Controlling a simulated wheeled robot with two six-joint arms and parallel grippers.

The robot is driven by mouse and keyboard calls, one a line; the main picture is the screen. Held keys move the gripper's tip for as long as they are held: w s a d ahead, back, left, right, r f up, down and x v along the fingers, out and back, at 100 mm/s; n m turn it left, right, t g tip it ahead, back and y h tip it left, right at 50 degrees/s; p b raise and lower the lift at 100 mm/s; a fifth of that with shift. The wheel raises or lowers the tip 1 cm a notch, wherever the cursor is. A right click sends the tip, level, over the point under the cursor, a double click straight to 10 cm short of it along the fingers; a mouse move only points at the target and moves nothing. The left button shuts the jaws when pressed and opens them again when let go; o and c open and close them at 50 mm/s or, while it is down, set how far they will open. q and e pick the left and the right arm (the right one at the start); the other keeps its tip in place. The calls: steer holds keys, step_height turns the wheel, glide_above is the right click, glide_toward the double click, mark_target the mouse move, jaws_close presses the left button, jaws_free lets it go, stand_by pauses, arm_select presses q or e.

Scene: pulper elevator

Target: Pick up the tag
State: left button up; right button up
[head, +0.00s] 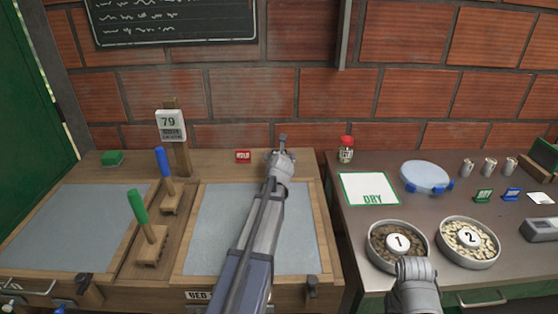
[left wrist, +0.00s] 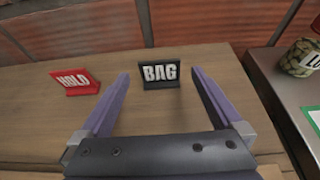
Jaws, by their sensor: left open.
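In the head view my left gripper (head: 281,150) is at the bench's back edge and mostly hides that tag. A red tag reading HOLD (head: 243,156) stands to its left, outside the fingers; it also shows in the left wrist view (left wrist: 74,80). My right gripper (head: 415,285) is low at the right; its jaw state is unclear.
A brick wall (head: 320,95) stands close behind the bench. A red-lidded jar (head: 346,150) is to the right, with bowls 1 (head: 398,243) and 2 (head: 469,240) nearer. Green (head: 138,207) and blue (head: 162,163) handled tools and a post with a 79 card (head: 171,125) stand left.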

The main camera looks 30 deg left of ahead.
arm_select(q)
steer(key=shift+b+x, duration=1.05)
steer(key=shift+x, duration=1.6)
steer(key=shift+s, duration=0.1)
steer(key=shift+c, duration=0.6)
steer(key=c, duration=1.1)
steer(key=shift+r, duration=0.1)
step_height(320, 180, up, 10)
steer(key=p, duration=1)
